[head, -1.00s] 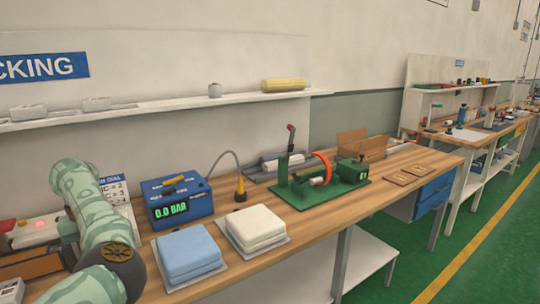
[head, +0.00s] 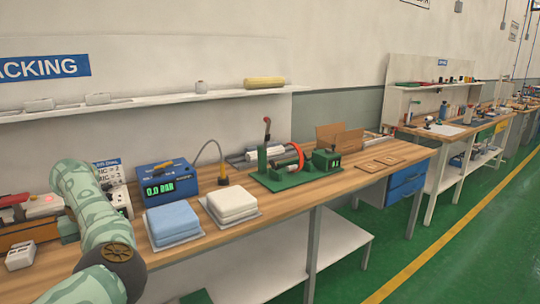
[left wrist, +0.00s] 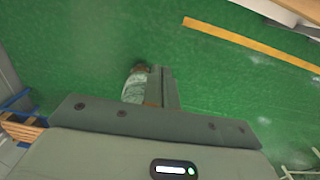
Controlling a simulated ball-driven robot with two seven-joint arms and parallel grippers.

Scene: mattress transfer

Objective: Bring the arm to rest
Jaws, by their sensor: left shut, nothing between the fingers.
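My left arm (head: 85,205), pale green with a camouflage pattern, comes in at the lower left of the head view, in front of the bench. Its gripper is outside the head view. In the left wrist view my left gripper (left wrist: 162,88) has its fingers together with nothing between them, over green floor. A light blue folded mattress (head: 173,222) and a white folded mattress (head: 232,203) lie side by side on the bench, each on a thin grey sheet. My right gripper is in neither view.
The wooden bench (head: 300,200) holds a blue gauge box (head: 170,178), a green fixture (head: 295,172) and brown boards (head: 380,160). A shelf (head: 215,95) runs along the wall above. Open green floor with a yellow line (head: 425,255) lies at the right.

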